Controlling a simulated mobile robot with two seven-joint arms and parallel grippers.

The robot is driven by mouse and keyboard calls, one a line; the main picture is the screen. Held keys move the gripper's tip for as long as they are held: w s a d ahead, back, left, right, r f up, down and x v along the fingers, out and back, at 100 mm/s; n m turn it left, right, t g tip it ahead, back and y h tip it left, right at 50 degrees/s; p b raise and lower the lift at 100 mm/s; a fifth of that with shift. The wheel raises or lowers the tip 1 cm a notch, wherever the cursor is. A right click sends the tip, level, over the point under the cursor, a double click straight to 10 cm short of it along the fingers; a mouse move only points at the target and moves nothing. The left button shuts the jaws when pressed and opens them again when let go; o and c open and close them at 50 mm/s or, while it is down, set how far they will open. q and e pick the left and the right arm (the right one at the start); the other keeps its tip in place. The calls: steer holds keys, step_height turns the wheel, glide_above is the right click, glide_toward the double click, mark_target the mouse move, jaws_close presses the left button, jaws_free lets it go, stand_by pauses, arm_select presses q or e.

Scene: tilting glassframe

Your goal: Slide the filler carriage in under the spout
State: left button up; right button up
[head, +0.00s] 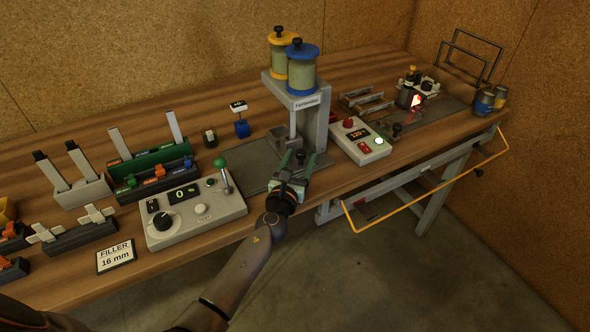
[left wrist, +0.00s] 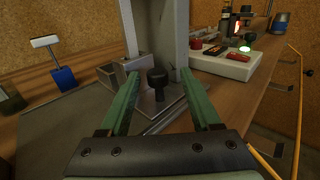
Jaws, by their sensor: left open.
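The filler stand (head: 308,118) is a grey column carrying a yellow-lidded hopper (head: 278,50) and a blue-lidded hopper (head: 302,70). A spout (head: 293,124) seems to hang beneath its top. The carriage appears to be the light plate (left wrist: 166,104) with an upright black knob (left wrist: 157,78) at the column's foot; the knob also shows in the head view (head: 300,155). My left gripper (head: 299,160) is open, its green fingers either side of the knob. Whether they touch it, I cannot tell. The carriage's exact place under the spout is partly hidden. My right gripper is not in view.
A control box (head: 195,213) with a green-topped lever stands left. A box with a red button (head: 360,141) stands right of the column. Several racks of tools fill the bench's left side. A yellow rail (head: 430,180) runs along the front right edge.

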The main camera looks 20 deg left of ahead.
arm_select(q)
steer(key=s, duration=0.8)
steer(key=s+d, duration=0.1)
steer(key=s, duration=0.3)
steer(key=shift+p, duration=0.3)
